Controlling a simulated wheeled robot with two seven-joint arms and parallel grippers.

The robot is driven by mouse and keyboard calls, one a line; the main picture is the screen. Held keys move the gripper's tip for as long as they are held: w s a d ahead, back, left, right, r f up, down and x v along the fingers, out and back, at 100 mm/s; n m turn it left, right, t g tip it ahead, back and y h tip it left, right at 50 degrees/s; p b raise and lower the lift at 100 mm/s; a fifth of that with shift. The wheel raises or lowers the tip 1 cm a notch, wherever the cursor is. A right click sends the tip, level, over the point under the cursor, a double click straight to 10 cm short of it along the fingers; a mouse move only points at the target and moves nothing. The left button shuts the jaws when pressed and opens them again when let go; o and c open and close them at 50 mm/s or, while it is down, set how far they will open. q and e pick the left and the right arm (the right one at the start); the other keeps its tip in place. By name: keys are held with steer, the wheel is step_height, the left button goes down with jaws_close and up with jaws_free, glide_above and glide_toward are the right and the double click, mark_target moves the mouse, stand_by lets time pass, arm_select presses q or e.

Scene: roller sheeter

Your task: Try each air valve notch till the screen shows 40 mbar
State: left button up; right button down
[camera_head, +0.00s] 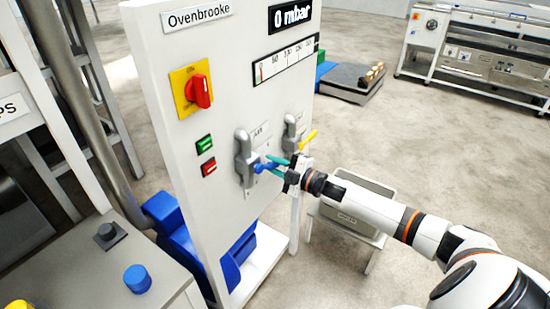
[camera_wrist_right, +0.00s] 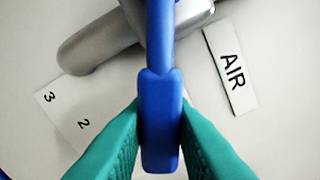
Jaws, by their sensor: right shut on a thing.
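The screen (camera_head: 290,14) at the top of the white panel reads 0 mbar. The air valve is a grey fitting (camera_head: 245,158) on the panel with a blue lever (camera_head: 262,168). My right gripper (camera_head: 275,166) is shut on the blue lever's handle (camera_wrist_right: 160,120), with one teal finger on each side. In the right wrist view, the AIR label (camera_wrist_right: 230,70) is to the right of the lever. The notch plate (camera_wrist_right: 85,118) shows 3 and 2 at left; its other part is hidden behind the lever and fingers. My left gripper is not in view.
A second valve with a yellow lever (camera_head: 308,139) is just right of the air valve. A red rotary switch (camera_head: 199,91), a green button (camera_head: 204,143) and a red button (camera_head: 208,167) are to the left. A grey stand (camera_head: 350,215) is under my right arm.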

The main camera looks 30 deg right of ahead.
steer(key=m, duration=0.1)
steer(key=a+f+m, duration=0.1)
steer(key=shift+s+f+m, duration=0.25)
steer(key=shift+f+m, duration=0.05)
steer(key=shift+m, duration=0.1)
steer(key=s+a+f+m+p, duration=0.2)
steer(key=a+m, duration=0.3)
steer(key=m, duration=0.4)
steer(key=shift+a+f+m+p, duration=0.15)
steer(key=shift+f+m+p, duration=0.2)
steer(key=shift+p, duration=0.25)
steer(key=shift+s, duration=0.1)
steer(key=c, duration=1.3)
jaws_free()
steer(key=shift+o, duration=0.2)
steer(key=shift+r, duration=0.1)
